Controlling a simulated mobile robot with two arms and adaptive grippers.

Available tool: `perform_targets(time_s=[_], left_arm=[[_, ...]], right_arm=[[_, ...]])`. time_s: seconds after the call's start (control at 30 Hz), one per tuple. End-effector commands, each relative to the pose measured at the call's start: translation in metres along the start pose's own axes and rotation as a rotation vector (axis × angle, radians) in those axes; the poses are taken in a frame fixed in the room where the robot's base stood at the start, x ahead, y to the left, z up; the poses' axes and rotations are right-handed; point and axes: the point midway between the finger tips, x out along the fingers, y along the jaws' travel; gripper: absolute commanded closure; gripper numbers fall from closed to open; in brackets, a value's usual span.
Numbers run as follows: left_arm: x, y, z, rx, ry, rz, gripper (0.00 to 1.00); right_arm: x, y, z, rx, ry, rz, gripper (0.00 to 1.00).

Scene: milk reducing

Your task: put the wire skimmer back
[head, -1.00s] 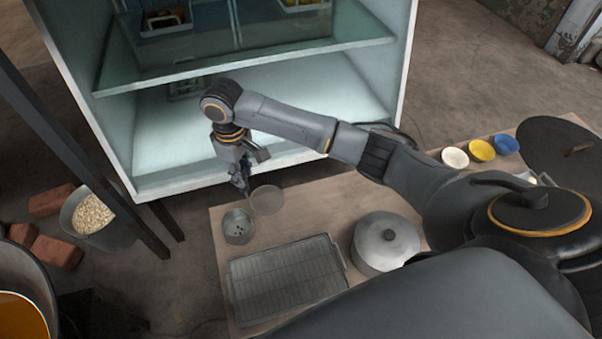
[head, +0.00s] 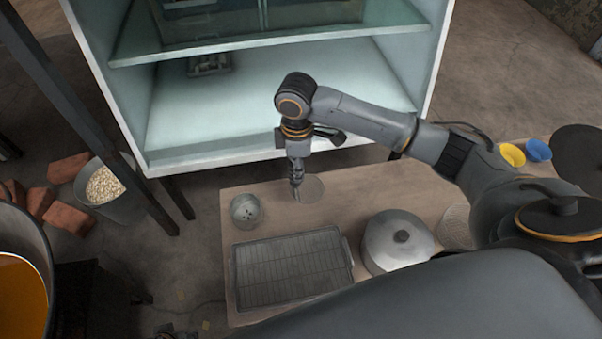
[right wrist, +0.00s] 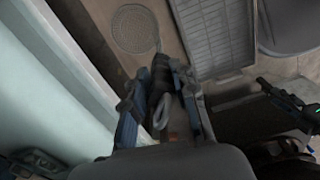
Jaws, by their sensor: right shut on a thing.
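The wire skimmer has a round, flat mesh head (head: 308,188) and a dark handle. My right gripper (head: 296,188) is shut on its handle, over the back of the table. In the right wrist view the mesh head (right wrist: 135,28) shows beyond the fingers, with the dark handle (right wrist: 161,85) between them. I cannot tell how high the skimmer is above the table.
A rack tray (head: 292,268) and a lidded pot (head: 396,242) stand nearer me on the table (head: 380,188). A white shelf cabinet (head: 240,115) rises behind the table's back edge. Yellow (head: 512,155) and blue (head: 537,150) bowls stand at the right.

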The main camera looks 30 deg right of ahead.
Motion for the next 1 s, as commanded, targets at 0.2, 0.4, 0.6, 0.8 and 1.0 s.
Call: perform_targets(time_s=[0.2, 0.4, 0.6, 0.8, 1.0], left_arm=[[-0.048, -0.003, -0.014, -0.005, 0.032, -0.005, 0.6], [-0.082, -0.004, -0.018, -0.007, 0.046, -0.008, 0.6], [-0.098, -0.004, -0.018, -0.008, 0.054, -0.009, 0.6], [-0.118, -0.005, -0.015, -0.009, 0.064, -0.011, 0.6], [-0.116, -0.005, -0.015, -0.009, 0.064, -0.011, 0.6]], right_arm=[[0.037, 0.035, 0.004, 0.002, 0.0, -0.001, 1.0], [0.056, 0.053, 0.007, 0.0, 0.002, 0.001, 1.0], [0.065, 0.061, 0.008, 0.0, 0.001, 0.001, 1.0], [0.089, 0.06, 0.008, -0.002, -0.001, 0.0, 1.0], [0.094, 0.061, 0.008, -0.001, 0.001, 0.002, 1.0]])
